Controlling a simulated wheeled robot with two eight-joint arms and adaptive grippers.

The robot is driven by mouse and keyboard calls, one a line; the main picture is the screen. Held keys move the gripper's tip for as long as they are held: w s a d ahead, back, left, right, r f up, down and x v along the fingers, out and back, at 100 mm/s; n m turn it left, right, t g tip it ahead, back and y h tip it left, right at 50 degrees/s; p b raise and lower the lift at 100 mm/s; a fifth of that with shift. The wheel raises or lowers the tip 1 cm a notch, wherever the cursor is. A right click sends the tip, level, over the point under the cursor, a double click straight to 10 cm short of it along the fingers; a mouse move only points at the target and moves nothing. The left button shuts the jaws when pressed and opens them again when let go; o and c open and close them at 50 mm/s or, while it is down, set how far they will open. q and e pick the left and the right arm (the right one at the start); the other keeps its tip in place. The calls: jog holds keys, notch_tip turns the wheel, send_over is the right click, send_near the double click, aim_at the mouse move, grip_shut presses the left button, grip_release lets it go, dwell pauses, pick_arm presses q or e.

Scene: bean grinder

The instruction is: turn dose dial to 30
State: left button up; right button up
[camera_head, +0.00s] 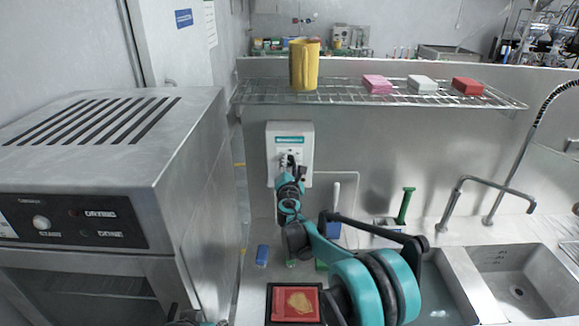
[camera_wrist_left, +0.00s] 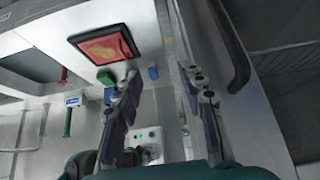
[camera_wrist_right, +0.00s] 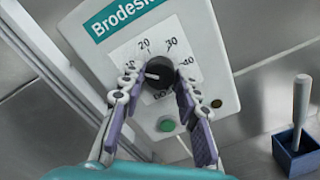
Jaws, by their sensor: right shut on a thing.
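The white wall box (camera_head: 274,148) with a teal label is on the steel wall in the head view. In the right wrist view, its black dose dial (camera_wrist_right: 158,77) sits among the marks 20, 30 and 40, with another mark partly hidden at left. The dial's white pointer line points left, short of 20. My right gripper (camera_wrist_right: 160,84) is shut on the dial, one finger on each side. In the head view the right gripper (camera_head: 289,172) hides most of the dial. My left gripper (camera_wrist_left: 162,76) is open and empty, its fingers wide apart.
A green button (camera_wrist_right: 166,126) is below the dial. A wire shelf (camera_head: 340,97) with a yellow cup (camera_head: 304,66) and coloured blocks is above the box. A steel oven (camera_head: 110,190) stands left, sinks (camera_head: 515,285) right. A red-topped black tray (camera_head: 295,303) is in front.

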jog(key=m+b, duration=0.1)
jog(key=m, duration=0.3)
jog(key=shift+m, duration=0.4)
jog(key=m+b, duration=0.1)
jog(key=m, duration=0.3)
jog(key=shift+f, duration=0.1)
jog(key=m, duration=0.5)
jog(key=m+b, duration=0.1)
jog(key=m, duration=0.4)
jog(key=o, duration=1.2)
jog(key=shift+c, duration=0.2)
